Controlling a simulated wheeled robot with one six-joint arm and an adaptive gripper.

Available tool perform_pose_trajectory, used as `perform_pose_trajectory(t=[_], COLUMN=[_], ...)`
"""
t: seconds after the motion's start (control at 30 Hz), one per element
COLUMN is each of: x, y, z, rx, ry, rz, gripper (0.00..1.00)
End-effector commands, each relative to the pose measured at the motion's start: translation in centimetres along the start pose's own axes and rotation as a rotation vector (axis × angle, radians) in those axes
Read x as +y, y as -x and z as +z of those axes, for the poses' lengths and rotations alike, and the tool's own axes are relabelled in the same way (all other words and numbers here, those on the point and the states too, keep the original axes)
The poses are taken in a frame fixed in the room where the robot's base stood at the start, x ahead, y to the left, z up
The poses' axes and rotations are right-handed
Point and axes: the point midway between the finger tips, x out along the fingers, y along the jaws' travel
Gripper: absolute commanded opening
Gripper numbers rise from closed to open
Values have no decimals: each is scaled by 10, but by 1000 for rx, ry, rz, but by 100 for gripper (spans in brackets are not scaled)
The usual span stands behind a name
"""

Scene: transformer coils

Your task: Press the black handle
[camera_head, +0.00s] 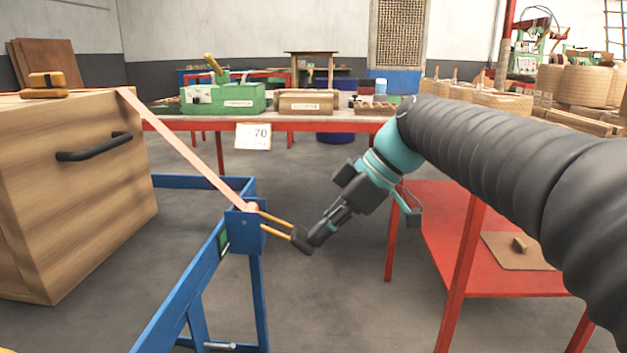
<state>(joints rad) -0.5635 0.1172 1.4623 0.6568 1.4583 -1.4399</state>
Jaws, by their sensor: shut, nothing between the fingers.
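A black handle (301,240) sits at the end of two thin brass-coloured rods (276,226). The rods stick out to the right from the top of a blue metal stand (243,232). My gripper (317,236) reaches down from the right and is shut, with nothing between its fingers. Its tips are right at the black handle and overlap it in the picture. I cannot tell whether they touch it. Another black handle, a curved bar (95,147), is fixed to the front of the wooden box at the left.
A copper-coloured strip (180,145) slopes from the wooden box (75,200) to the blue stand. A red-framed bench (345,124) with tools stands behind. A red table (480,240) stands right, under my arm. Grey floor is open between stand and table.

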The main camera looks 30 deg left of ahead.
Motion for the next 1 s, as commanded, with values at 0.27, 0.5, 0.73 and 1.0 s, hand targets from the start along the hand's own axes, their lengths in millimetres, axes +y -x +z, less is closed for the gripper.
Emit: perform_pose_trajectory(t=[0.27, 0.5, 0.73, 1.0], x=[-1, -2, -3, -3], y=[22, 68, 108, 131], z=[-2, 9, 22, 30], rx=[0, 0, 0, 0], ry=[0, -2, 2, 2], rz=[2, 3, 0, -2], gripper=[0, 0, 0, 0])
